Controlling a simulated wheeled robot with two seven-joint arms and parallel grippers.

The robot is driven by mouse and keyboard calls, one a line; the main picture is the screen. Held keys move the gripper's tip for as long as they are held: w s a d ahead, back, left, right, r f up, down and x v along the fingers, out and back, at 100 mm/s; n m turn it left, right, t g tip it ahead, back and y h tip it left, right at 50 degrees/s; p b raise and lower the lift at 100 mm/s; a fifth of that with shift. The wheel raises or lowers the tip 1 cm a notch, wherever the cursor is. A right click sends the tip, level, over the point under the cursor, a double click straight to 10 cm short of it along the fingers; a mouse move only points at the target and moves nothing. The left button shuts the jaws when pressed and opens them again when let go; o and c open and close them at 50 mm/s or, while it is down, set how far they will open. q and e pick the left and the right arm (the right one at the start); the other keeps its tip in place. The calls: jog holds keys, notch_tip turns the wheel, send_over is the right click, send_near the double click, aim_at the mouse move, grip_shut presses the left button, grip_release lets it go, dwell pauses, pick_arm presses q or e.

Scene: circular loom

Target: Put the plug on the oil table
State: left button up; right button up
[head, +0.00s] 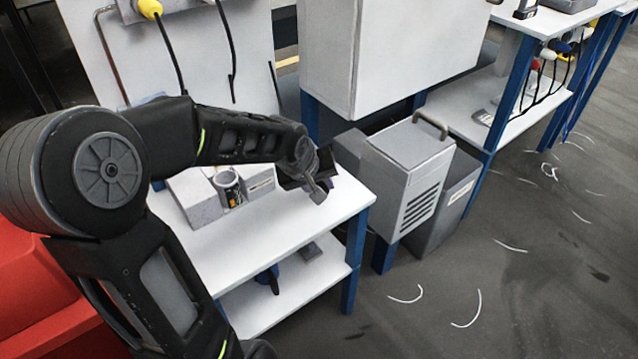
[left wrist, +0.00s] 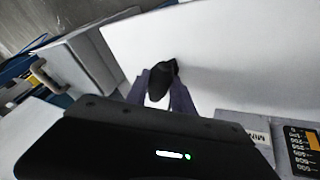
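My left gripper (head: 306,182) reaches in from the left and is above the right part of the white-topped table with blue legs (head: 300,228), taken as the oil table. In the left wrist view, its two bluish fingers (left wrist: 164,96) close on a dark, rounded thing (left wrist: 166,80), which looks like the plug. A pale surface shows between and beyond the fingers. In the head view the plug cannot be told apart clearly from the gripper. Whether it touches the tabletop cannot be told. My right gripper is not in view.
A light box (head: 193,198) and a small can with a dark label (head: 228,186) stand at the table's back. A blue-black item (head: 268,279) lies on its lower shelf. A grey vented unit (head: 408,180) stands right of the table. The tabletop's front is clear.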

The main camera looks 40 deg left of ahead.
pick_arm(q)
jog(key=shift+o, duration=1.2)
jog(key=shift+s+d+f+g, duration=0.15)
jog(key=shift+s+f, duration=0.15)
jog(key=shift+f, duration=0.2)
jog(key=shift+s+a+f+g, duration=0.15)
jog(key=shift+s+f, duration=0.1)
jog(key=shift+f, duration=0.25)
jog(key=shift+r, duration=0.4)
jog(key=w+p+v, duration=0.1)
jog(key=p+v, duration=0.2)
jog(key=v, duration=0.5)
jog(key=shift+r, duration=0.4)
jog(key=shift+d, duration=0.1)
